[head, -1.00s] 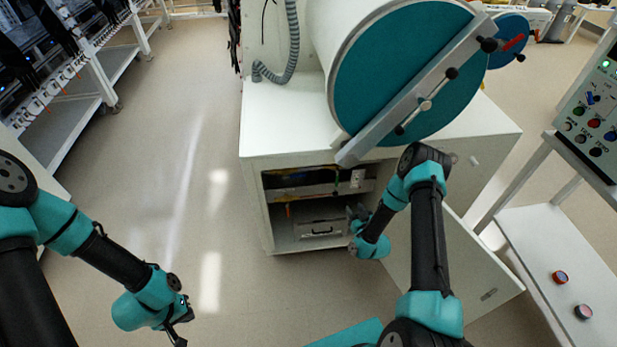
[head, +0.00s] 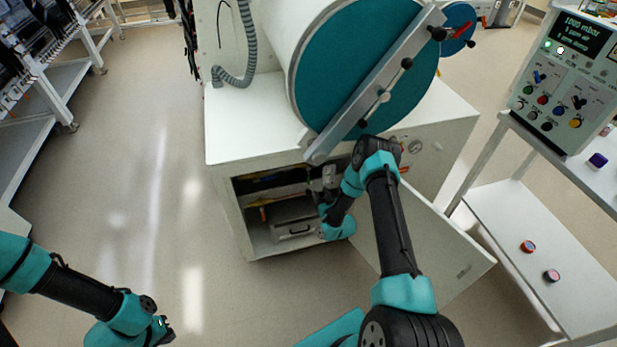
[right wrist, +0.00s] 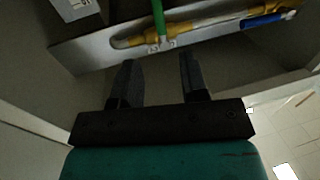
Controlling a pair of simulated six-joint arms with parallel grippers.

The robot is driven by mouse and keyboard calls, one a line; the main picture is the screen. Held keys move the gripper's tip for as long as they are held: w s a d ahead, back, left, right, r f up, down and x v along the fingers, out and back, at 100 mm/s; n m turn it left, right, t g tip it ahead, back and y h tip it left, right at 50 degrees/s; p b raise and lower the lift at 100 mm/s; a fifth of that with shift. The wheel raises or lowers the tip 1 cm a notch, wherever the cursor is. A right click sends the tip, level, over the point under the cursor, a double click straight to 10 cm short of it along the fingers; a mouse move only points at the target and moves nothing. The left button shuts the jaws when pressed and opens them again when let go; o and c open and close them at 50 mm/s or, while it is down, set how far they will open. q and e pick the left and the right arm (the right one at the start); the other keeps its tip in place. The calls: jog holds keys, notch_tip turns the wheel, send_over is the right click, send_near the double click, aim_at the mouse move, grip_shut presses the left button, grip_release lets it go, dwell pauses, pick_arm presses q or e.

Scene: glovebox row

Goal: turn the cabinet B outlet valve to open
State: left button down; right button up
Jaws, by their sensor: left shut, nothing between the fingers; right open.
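The open cabinet (head: 222,215) under the glovebox drum holds a pale panel with pipework. In the right wrist view a green lever handle (right wrist: 158,18) stands on a metal bracket beside a yellow pipe (right wrist: 200,24), with a blue part (right wrist: 264,20) farther right. I cannot tell which valve is the outlet. My right gripper (head: 324,198) reaches into the cabinet opening. In the wrist view its fingers (right wrist: 157,80) are open and empty, apart from the green handle, which lies ahead between their lines. My left gripper (head: 167,325) is shut and empty over the floor at lower left.
The open cabinet door (head: 440,255) stands right of my right arm. A drawer-like case (head: 294,230) sits low in the cabinet. A control panel (head: 562,85) and a white shelf (head: 510,240) with small round items are at right.

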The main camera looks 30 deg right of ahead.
aim_at(309, 177)
jog(key=w, duration=1.1)
jog(key=shift+w+d, duration=0.15)
jog(key=shift+d, duration=0.05)
grip_shut()
